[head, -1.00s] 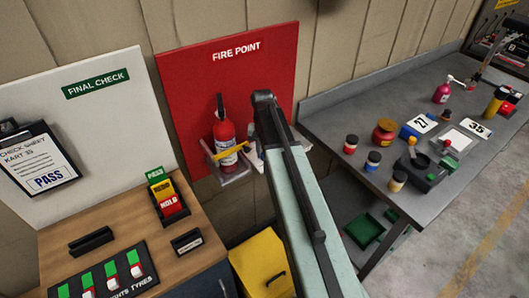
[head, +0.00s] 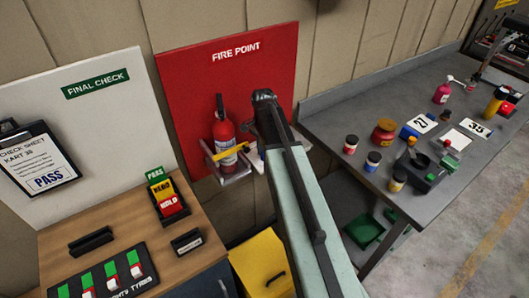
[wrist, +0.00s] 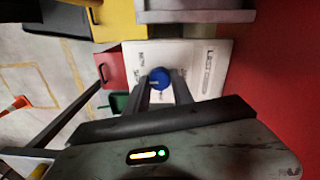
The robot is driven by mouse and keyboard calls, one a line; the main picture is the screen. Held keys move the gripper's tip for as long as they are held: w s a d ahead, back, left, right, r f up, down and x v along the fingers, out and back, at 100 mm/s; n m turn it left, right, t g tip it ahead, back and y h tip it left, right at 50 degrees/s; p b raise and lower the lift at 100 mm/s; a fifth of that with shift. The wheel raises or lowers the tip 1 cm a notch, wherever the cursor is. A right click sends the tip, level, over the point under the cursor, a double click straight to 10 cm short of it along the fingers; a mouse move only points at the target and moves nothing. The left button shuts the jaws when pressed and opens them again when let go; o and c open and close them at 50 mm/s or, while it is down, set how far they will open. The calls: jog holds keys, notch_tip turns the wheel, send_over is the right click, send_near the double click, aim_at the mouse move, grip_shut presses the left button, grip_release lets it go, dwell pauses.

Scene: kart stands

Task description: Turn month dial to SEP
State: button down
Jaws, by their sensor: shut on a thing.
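The month dial is a round blue knob (wrist: 158,77) on a white panel (wrist: 205,65) in the wrist view. The panel bears print, part of which reads LAST; the month marks are too small to read. My gripper (wrist: 160,88) has its two dark fingers on either side of the knob, shut on it. A light pointer line shows on the knob's face, but which month it points to cannot be told. In the head view my arm hides the dial and the gripper in front of the red FIRE POINT board (head: 250,75).
A fire extinguisher (head: 223,135) stands in a bracket just left of my arm. A yellow box (head: 262,262) is below. A grey bench (head: 335,120) with jars and tools is at right, a wooden counter (head: 125,235) at left.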

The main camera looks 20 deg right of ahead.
jog(key=shift+d, duration=0.1)
dwell(0.3)
jog(key=c, duration=1.1)
grip_release()
notch_tip(320, 180, up, 8)
jog(key=p, duration=0.8)
jog(key=shift+w, duration=0.1)
jog(key=shift+f, duration=0.1)
